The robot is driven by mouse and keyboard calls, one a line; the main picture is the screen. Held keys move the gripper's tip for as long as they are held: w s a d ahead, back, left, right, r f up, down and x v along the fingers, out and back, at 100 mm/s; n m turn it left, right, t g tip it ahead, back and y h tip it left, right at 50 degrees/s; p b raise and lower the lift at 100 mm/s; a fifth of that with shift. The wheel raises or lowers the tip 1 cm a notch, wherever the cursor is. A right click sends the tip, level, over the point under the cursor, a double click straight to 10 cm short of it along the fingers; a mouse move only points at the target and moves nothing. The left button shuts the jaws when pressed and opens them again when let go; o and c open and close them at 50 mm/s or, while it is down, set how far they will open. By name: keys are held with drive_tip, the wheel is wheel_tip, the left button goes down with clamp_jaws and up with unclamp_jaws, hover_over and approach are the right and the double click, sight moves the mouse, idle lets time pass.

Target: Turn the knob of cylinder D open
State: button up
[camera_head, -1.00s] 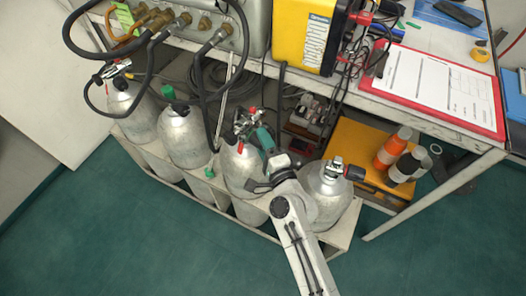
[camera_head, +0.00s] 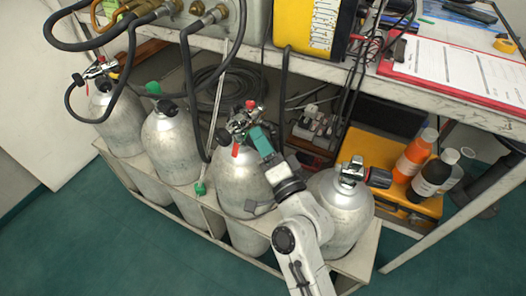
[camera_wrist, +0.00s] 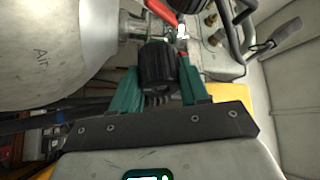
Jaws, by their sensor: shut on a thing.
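Several silver cylinders stand in a row in the head view; no letter on them is readable there, so I cannot tell which is D. My gripper (camera_head: 260,141), with teal fingers, is at the valve of the third cylinder from the left (camera_head: 238,185), which has a red part at its top. In the wrist view a ribbed black knob (camera_wrist: 157,67) sits between the two fingers of my gripper (camera_wrist: 160,75), which is shut on it. The knob's stem leads to a silver cylinder (camera_wrist: 50,45) marked "Air". The knob is mostly hidden in the head view.
The rightmost cylinder (camera_head: 341,212), with a black knob (camera_head: 378,177), stands close beside my arm. A bench (camera_head: 345,73) overhangs behind, with hoses (camera_head: 187,80) hanging down to the cylinders. Bottles (camera_head: 415,152) stand on a yellow case at the right. The green floor in front is clear.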

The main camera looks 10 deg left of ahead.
drive_tip(key=shift+f, duration=0.2)
idle(0.4)
drive_tip(key=o, duration=0.8)
drive_tip(key=shift+r, duration=0.1)
drive_tip(key=shift+c, duration=0.2)
drive_tip(key=shift+b, duration=0.3)
drive_tip(key=b+v, duration=0.2)
drive_tip(key=v, duration=0.8)
drive_tip(key=shift+s+d, duration=0.25)
drive_tip(key=shift+d, duration=0.05)
